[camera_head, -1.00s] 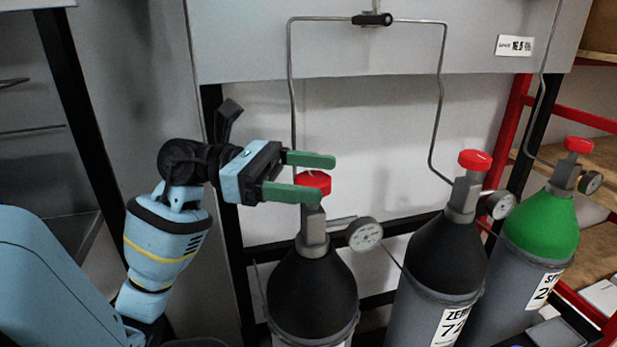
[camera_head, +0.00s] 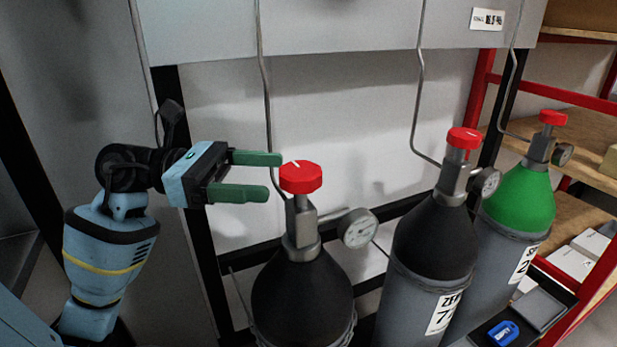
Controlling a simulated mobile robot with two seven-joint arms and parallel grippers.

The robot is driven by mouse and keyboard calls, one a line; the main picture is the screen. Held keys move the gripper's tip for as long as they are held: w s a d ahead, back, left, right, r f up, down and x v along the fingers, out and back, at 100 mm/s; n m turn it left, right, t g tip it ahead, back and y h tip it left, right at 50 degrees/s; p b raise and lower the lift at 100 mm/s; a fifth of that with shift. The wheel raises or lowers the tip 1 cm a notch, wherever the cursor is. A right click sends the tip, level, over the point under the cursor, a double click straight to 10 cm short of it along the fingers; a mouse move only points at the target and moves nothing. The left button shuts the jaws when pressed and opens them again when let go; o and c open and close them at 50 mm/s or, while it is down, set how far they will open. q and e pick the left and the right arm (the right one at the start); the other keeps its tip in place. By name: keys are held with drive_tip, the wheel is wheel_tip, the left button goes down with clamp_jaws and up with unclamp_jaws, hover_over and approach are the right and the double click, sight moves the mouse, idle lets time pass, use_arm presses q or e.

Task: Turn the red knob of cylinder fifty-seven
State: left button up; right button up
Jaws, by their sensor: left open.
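Three gas cylinders with red knobs stand in a row. The left one is a black-topped cylinder (camera_head: 302,300) with a red knob (camera_head: 301,177) bearing a white mark, and its label is out of view. The middle black-topped cylinder (camera_head: 434,240) has a red knob (camera_head: 463,139) and a label starting with 7, partly cut. The right green-topped cylinder (camera_head: 521,200) has a red knob (camera_head: 553,118); its label is only partly readable. My left gripper (camera_head: 262,176) is open and empty, its green fingers just left of the left knob, apart from it. My right gripper is not in view.
Pressure gauges (camera_head: 357,228) stick out to the right of the valves. Thin pipes (camera_head: 266,90) run up behind the cylinders. A red-framed shelf (camera_head: 590,100) stands at the right. A tray with a blue item (camera_head: 503,333) lies at lower right.

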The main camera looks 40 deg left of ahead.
sight(312, 178)
use_arm(q)
drive_tip(key=p+x, duration=0.1)
drive_tip(key=x, duration=0.5)
drive_tip(key=shift+r+p, duration=0.1)
drive_tip(key=shift+p, duration=0.2)
drive_tip(key=shift+w+d, duration=0.45)
drive_tip(key=shift+d, duration=0.1)
drive_tip(key=shift+w+d, duration=0.1)
